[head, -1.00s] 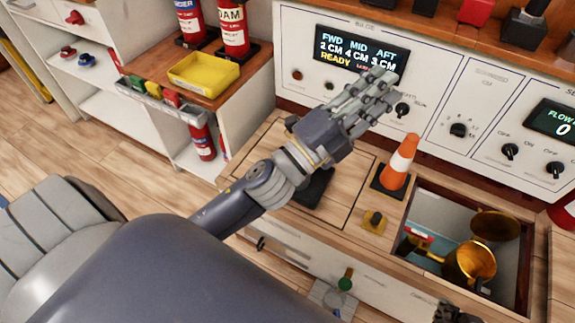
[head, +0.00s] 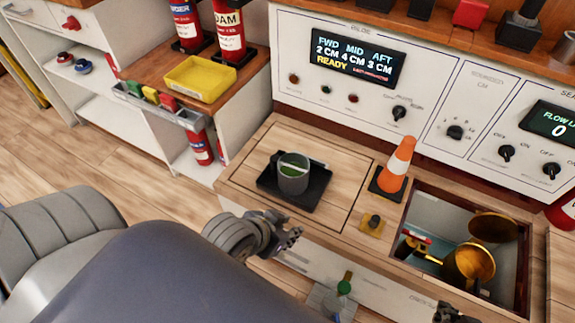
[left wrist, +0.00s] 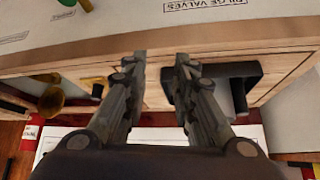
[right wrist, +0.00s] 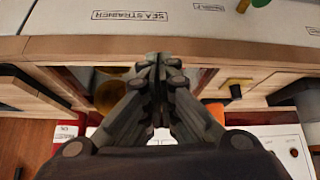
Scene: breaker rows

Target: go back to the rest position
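My left gripper (head: 292,238) is at the front edge of the wooden counter in the head view. In the left wrist view (left wrist: 161,60) its two fingers stand apart with nothing between them. My right gripper (head: 452,312) only just shows at the bottom edge of the head view. In the right wrist view (right wrist: 160,62) its fingertips are together, with no object visible between them. A dark grey cup (head: 293,178) with green inside stands on a black tray (head: 268,182) on the counter, apart from my left gripper.
An orange cone (head: 398,165) and a yellow block with a black knob (head: 374,222) stand beside an open hatch holding a brass strainer (head: 470,265). A control panel (head: 340,60) rises behind. A yellow bin (head: 200,78) sits on the left shelf.

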